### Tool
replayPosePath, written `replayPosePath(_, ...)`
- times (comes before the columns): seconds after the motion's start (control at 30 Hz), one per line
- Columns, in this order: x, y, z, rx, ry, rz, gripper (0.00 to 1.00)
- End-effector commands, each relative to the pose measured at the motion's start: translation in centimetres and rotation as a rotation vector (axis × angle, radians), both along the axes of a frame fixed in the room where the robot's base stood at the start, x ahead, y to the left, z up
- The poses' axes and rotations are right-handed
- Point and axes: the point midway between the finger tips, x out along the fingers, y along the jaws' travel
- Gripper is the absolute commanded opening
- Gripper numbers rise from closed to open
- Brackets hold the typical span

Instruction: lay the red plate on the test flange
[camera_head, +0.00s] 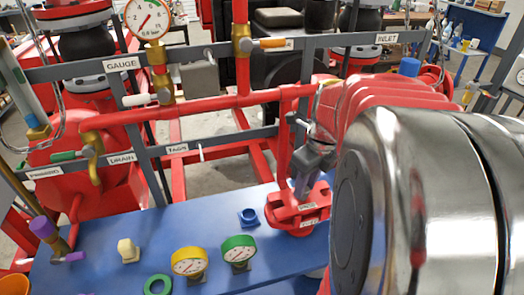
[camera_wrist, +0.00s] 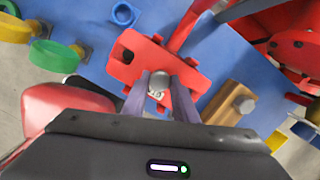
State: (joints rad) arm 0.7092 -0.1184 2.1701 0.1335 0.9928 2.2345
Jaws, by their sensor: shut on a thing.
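The red plate (camera_wrist: 130,68) is a flat red piece with a dark hole near one end and a pale label, seen in the wrist view. My gripper (camera_wrist: 159,80) is shut on its small grey knob, between two grey fingers. In the head view my gripper (camera_head: 304,178) points down at a red labelled piece (camera_head: 290,216) at the right of the blue bench. Plate and flange cannot be clearly told apart there. I cannot tell whether the plate touches the test flange or hangs just above it.
The blue bench (camera_head: 110,267) carries a blue fitting (camera_head: 248,217), a yellow gauge (camera_head: 189,262), a green gauge (camera_head: 239,251), a green ring (camera_head: 157,285) and a cream block (camera_head: 128,250). A wooden block (camera_wrist: 232,104) lies near the plate. Red pipes and grey rails stand behind.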

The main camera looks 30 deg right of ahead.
Motion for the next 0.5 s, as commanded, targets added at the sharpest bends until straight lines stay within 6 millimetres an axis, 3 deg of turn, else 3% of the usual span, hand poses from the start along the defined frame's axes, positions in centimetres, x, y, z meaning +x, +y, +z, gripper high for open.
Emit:
replayPosePath(0.2, 0.03, -0.03, 0.03, -0.001, -0.001, 0.000, 0.00)
replayPosePath(0.23, 0.03, -0.03, 0.03, -0.001, -0.001, 0.000, 0.27)
replayPosePath(0.5, 0.00, -0.02, 0.00, 0.000, 0.000, 0.000, 0.46)
